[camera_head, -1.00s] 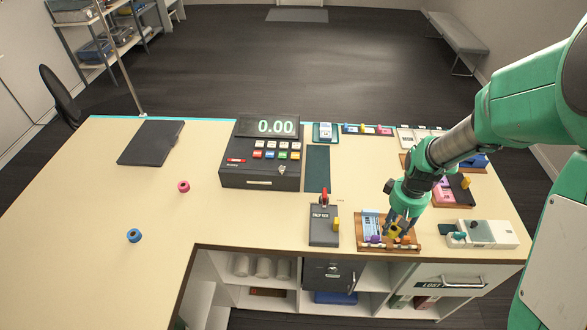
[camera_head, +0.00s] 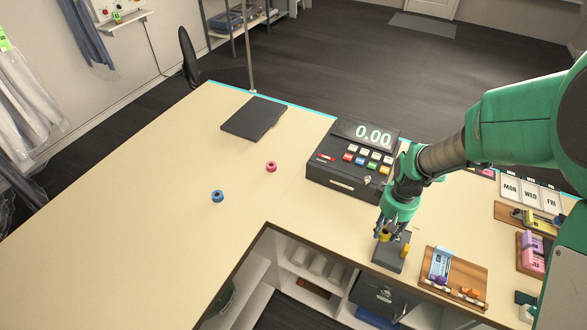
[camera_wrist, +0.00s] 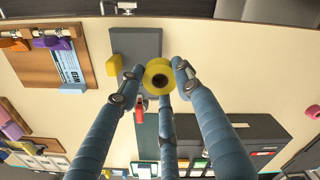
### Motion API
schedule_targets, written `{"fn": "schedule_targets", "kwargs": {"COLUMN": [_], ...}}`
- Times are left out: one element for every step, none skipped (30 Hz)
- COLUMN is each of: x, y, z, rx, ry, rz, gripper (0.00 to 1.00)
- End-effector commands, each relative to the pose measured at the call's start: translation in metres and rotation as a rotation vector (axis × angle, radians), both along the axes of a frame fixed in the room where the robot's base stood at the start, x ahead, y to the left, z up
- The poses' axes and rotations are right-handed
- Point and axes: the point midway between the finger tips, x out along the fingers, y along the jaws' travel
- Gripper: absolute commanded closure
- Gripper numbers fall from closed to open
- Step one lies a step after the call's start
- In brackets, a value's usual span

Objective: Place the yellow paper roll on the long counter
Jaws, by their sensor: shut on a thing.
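The yellow paper roll (camera_wrist: 159,75) is held between the fingers of my gripper (camera_wrist: 157,84) in the wrist view. In the head view the gripper (camera_head: 388,229) and the yellow roll (camera_head: 384,237) are over the dark drop box (camera_head: 392,252) at the counter's front edge. The gripper is shut on the roll and appears to hold it above the surface. The long counter (camera_head: 180,150) is a pale beige top stretching left from the cash register. A pink roll (camera_head: 271,167) and a blue roll (camera_head: 217,196) stand apart on it.
The cash register (camera_head: 357,160) stands just left of my arm. A dark flat pad (camera_head: 254,118) lies farther back. A wooden tray (camera_head: 470,277) with a blue card is at the right. The counter's left part has wide free room around the rolls.

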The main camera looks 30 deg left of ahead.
Motion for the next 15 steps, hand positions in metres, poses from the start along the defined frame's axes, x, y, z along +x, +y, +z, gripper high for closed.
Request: {"fn": "schedule_targets", "kwargs": {"x": [-0.002, -0.003, -0.005, -0.006, -0.008, -0.01, -0.012, -0.014, -0.017, -0.019, -0.022, -0.026, -0.028, -0.031, -0.035], "y": [0.017, 0.025, 0.036, 0.044, 0.053, 0.064, 0.072, 0.081, 0.092, 0.1, 0.109, 0.12, 0.128, 0.136, 0.147], "z": [0.001, 0.001, 0.001, 0.001, 0.0, 0.0, 0.0, 0.001, 0.0, 0.0, 0.0, 0.0, 0.0, 0.0, 0.0], "rx": [0.0, 0.001, 0.0, 0.0, -0.001, -0.001, 0.0, 0.0, 0.0, 0.0, 0.0, 0.0, 0.0, 0.0, 0.0], "ry": [0.0, -0.001, 0.0, 0.0, 0.001, 0.001, 0.0, 0.0, 0.0, 0.0, 0.0, 0.0, 0.0, 0.0, 0.0], "rz": [0.024, 0.035, 0.051, 0.062, 0.074, 0.089, 0.101, 0.112, 0.128, 0.14, 0.152, 0.167, 0.178, 0.189, 0.204], "gripper": [0.85, 0.85, 0.85, 0.85, 0.85, 0.85, 0.85, 0.85, 0.85, 0.85, 0.85, 0.85, 0.85, 0.85, 0.85]}}
